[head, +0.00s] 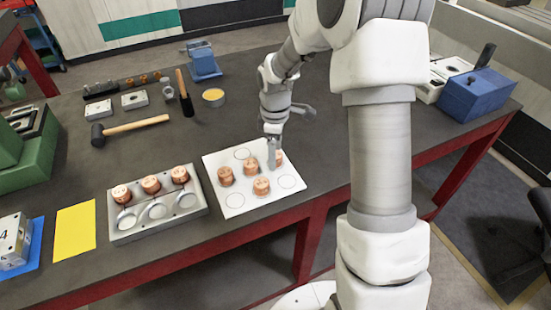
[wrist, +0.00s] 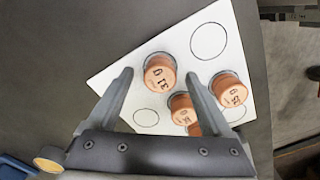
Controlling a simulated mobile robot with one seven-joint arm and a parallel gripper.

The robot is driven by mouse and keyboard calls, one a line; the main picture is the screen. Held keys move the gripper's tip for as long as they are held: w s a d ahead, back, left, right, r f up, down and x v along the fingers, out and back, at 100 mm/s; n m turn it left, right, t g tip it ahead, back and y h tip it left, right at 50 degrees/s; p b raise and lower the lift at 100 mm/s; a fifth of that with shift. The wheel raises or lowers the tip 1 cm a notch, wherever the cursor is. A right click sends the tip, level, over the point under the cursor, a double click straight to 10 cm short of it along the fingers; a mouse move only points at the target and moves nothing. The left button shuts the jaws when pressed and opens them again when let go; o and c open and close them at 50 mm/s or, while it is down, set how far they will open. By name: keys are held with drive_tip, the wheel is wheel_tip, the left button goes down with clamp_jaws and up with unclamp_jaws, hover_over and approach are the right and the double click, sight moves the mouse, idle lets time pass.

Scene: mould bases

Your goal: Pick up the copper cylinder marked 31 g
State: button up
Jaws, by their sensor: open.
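The copper cylinder marked 31 g (wrist: 160,75) stands upright on the white sheet (wrist: 118,82). In the wrist view it shows between the two fingertips of my open gripper (wrist: 159,79), with a visible gap on the left; contact cannot be told. In the head view my gripper (head: 272,150) is over the right side of the sheet (head: 214,163), and a cylinder (head: 280,158) there is partly hidden behind it. Other copper cylinders stand close by: one marked 15 g (wrist: 232,93), one in the middle (wrist: 183,109), and another mostly hidden by the right finger.
A grey mould base (head: 115,236) with three copper cylinders (head: 151,184) lies left of the sheet. A yellow sheet (head: 75,232), a mallet (head: 137,126) and a round tin (head: 213,97) are farther off.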

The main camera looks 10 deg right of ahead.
clamp_jaws()
idle(0.4)
drive_tip(key=shift+r, duration=0.1)
